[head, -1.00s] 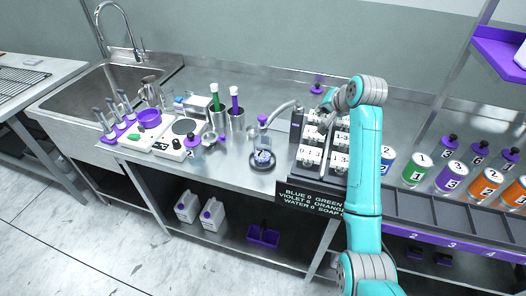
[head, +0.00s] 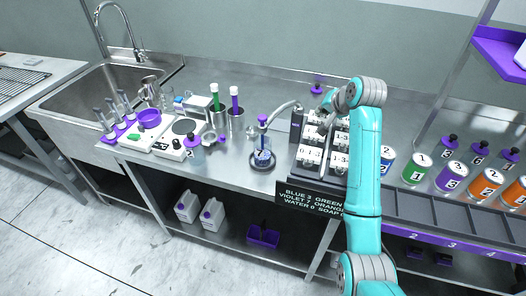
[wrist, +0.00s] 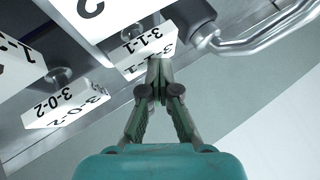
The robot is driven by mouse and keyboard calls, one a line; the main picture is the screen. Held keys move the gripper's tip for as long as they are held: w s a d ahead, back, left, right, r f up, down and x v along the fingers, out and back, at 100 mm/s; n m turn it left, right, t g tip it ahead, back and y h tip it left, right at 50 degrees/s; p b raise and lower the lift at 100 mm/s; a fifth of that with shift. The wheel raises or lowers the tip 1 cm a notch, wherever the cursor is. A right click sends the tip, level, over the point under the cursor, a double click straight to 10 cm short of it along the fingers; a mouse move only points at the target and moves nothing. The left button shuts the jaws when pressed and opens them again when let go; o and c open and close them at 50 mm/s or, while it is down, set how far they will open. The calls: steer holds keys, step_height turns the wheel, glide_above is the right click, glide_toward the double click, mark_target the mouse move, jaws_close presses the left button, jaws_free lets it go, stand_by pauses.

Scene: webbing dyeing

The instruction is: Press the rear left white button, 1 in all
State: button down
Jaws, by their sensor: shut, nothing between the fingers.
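The dispenser holds several white numbered buttons in rows; the rear left white button (head: 313,116) is at its back left corner in the head view. In the wrist view a white block marked 3-1-1 (wrist: 146,52) lies right at the tips of my gripper (wrist: 160,66); I cannot tell whether they press it. The fingers are together and empty. In the head view my gripper (head: 324,109) is small and partly hidden by the arm, over the rear of the dispenser. Another white block marked 3-0-2 (wrist: 66,104) is further left in the wrist view.
A glass vessel (head: 263,158) with blue contents stands on a dark round base left of the dispenser, below a curved metal spout (head: 283,111). A black sign (head: 308,197) hangs at the bench front. Numbered cans (head: 417,168) stand to the right.

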mark_target(320, 117)
steer(key=shift+r, duration=0.55)
steer(key=shift+r, duration=0.1)
steer(key=shift+r, duration=2.95)
